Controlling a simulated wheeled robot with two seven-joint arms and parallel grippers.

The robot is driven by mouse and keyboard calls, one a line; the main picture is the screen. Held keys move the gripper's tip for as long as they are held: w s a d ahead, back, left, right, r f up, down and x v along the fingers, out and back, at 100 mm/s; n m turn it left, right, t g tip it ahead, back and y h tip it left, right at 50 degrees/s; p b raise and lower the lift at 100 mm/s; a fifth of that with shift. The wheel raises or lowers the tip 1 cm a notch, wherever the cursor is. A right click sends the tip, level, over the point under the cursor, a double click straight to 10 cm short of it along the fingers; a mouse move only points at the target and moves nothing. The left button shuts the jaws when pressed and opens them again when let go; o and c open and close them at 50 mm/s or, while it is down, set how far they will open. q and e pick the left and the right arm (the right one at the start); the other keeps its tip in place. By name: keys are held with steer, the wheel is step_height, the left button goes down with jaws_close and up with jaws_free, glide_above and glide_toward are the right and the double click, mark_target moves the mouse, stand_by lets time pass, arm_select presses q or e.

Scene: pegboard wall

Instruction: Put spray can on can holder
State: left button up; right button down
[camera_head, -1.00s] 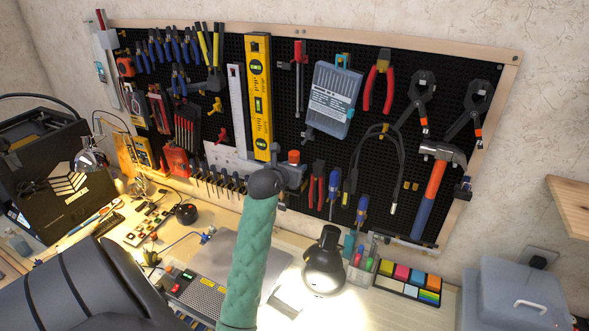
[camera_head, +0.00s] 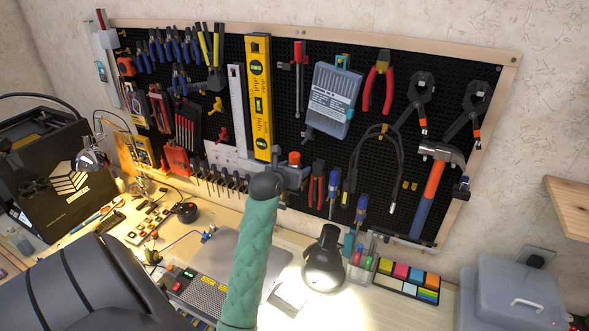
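My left arm comes in from the lower left, with a green quilted sleeve and a black wrist. My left gripper (camera_head: 291,179) is small and grey, in front of the middle of the pegboard. An orange-capped piece (camera_head: 294,158), which looks like the top of the spray can, shows directly above the gripper. Its body is mostly hidden, and I cannot tell whether the fingers are closed on it. I cannot make out the can holder for certain; the wrist and gripper cover part of the board. My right gripper is out of view.
The black pegboard (camera_head: 388,160) carries a yellow level (camera_head: 258,97), pliers, clamps, a hammer (camera_head: 432,188) and screwdrivers. A black lamp head (camera_head: 324,261) stands low beside my forearm, near colored sticky notes (camera_head: 408,280). A grey bin (camera_head: 514,295) is at the right.

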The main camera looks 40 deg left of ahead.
arm_select(q)
steer(key=shift+r, duration=0.25)
steer(key=shift+s+d+f, duration=0.1)
steer(key=shift+s+f, duration=0.05)
steer(key=shift+s, duration=0.2)
steer(key=b+v, duration=0.4)
steer(key=v, duration=0.7)
steer(key=shift+r, duration=0.25)
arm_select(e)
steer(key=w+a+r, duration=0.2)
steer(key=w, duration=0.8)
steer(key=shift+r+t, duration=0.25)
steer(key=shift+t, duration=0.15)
arm_select(q)
steer(key=shift+d, duration=0.15)
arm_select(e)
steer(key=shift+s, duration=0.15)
